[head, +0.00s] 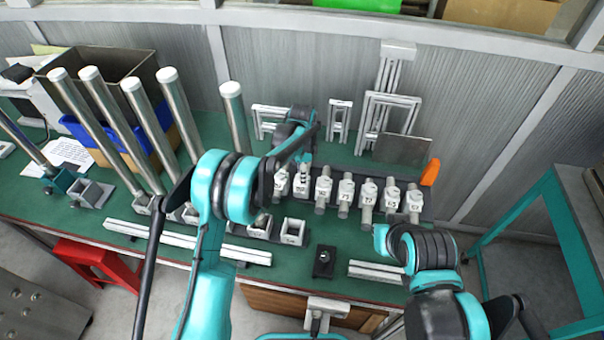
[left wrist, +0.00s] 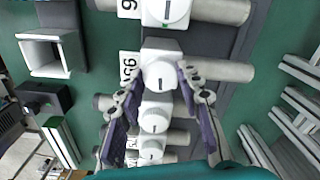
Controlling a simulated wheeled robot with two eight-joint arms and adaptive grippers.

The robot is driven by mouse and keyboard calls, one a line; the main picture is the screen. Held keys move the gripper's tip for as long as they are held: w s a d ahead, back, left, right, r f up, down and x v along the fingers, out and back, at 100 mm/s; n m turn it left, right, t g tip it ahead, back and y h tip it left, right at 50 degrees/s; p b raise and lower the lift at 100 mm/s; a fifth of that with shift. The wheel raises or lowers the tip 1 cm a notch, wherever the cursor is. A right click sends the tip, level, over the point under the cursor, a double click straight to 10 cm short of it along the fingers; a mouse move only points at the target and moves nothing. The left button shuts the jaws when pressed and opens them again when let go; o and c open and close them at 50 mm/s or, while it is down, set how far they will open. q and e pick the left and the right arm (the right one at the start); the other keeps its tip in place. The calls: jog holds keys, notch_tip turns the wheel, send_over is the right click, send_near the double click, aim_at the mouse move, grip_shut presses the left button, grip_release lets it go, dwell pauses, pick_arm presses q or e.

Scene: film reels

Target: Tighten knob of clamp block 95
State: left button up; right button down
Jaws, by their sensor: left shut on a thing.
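Clamp block 95 (left wrist: 131,66) is white, with its number label on its left side in the left wrist view. Its round white knob (left wrist: 161,79) has a dark slot mark. My left gripper (left wrist: 162,78) has its two purple-grey fingers on either side of this knob and is shut on it. In the head view my left gripper (head: 303,160) reaches down onto the left part of the row of clamp blocks and hides part of the block under it. My right arm shows at the lower right of the head view, but its gripper is out of sight.
Several similar clamp blocks (head: 346,190) with metal rods stand close together in the row. Tall metal tubes (head: 105,110) stand to the left. Empty square holders (head: 293,231) and a small black block (head: 324,261) lie in front. An orange piece (head: 430,172) is at the row's right end.

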pick_arm(q)
jog(key=shift+m, duration=0.6)
jog(key=o, duration=1.2)
jog(key=shift+c, duration=0.2)
jog(key=shift+r, duration=0.1)
notch_tip(320, 180, up, 12)
